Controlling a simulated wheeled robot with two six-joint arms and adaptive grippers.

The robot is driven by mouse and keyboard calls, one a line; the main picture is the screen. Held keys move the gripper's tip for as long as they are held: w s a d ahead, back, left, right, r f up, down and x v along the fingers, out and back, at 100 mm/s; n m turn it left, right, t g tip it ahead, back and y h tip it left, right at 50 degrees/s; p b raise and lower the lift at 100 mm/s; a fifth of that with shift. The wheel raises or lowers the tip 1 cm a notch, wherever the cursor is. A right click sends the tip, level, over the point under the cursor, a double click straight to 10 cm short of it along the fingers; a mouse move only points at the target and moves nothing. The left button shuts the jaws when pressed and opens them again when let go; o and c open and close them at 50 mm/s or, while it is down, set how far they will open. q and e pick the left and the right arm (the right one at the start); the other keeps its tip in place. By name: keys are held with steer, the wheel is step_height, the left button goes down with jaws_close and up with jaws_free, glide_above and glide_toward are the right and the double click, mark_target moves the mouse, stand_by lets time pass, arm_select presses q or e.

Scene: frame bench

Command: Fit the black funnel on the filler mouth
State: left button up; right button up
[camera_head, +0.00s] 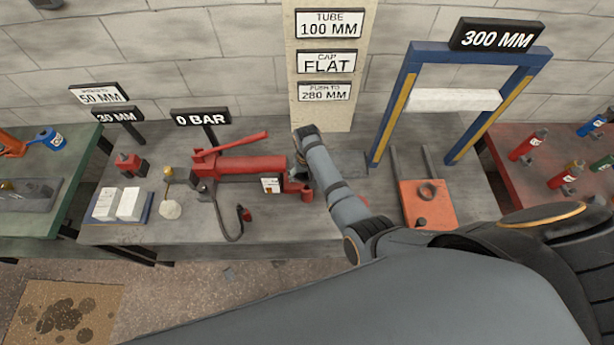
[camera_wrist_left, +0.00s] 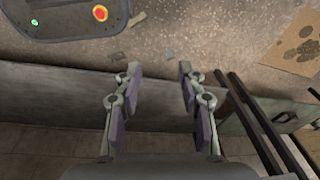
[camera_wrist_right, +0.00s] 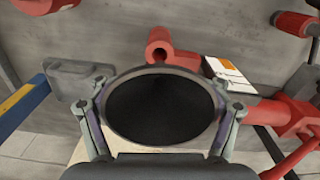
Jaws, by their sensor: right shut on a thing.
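The black funnel (camera_wrist_right: 160,112) fills the middle of the right wrist view, its wide round rim facing the camera. My right gripper (camera_wrist_right: 160,92) is shut on it, with a finger at either side of the rim. The funnel's spout is hidden below. A red upright tube with a round open top (camera_wrist_right: 158,48), which looks like the filler mouth, stands just beyond the rim, apart from it in the picture. It belongs to the red pump (camera_head: 243,168) in the head view, where my right wrist is above the pump's right end. My left gripper (camera_wrist_left: 161,74) is open and empty.
The blue press frame (camera_head: 393,105) stands right of the pump, with an orange plate (camera_head: 424,203) before it. A red handle (camera_head: 235,144) rises over the pump. A tray with white blocks (camera_head: 118,206) is at left.

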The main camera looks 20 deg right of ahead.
mark_target(307, 179)
step_height(307, 179, down, 3)
steer(key=shift+f+b, duration=0.1)
steer(key=shift+b, duration=0.75)
arm_select(q)
steer(key=shift+s+f, duration=1.2)
steer(key=shift+f, duration=0.05)
steer(key=shift+w+r, duration=0.1)
steer(key=shift+w, duration=0.2)
steer(key=shift+r+p, duration=0.2)
steer(key=shift+p, duration=0.15)
steer(key=shift+r, duration=0.1)
steer(key=shift+r, duration=0.15)
arm_select(e)
steer(key=shift+s, duration=0.1)
arm_select(q)
steer(key=shift+r+p, duration=0.25)
steer(key=shift+p, duration=0.25)
steer(key=shift+f+b, duration=1.45)
arm_select(e)
steer(key=shift+f, duration=1.9)
steer(key=o, duration=1.3)
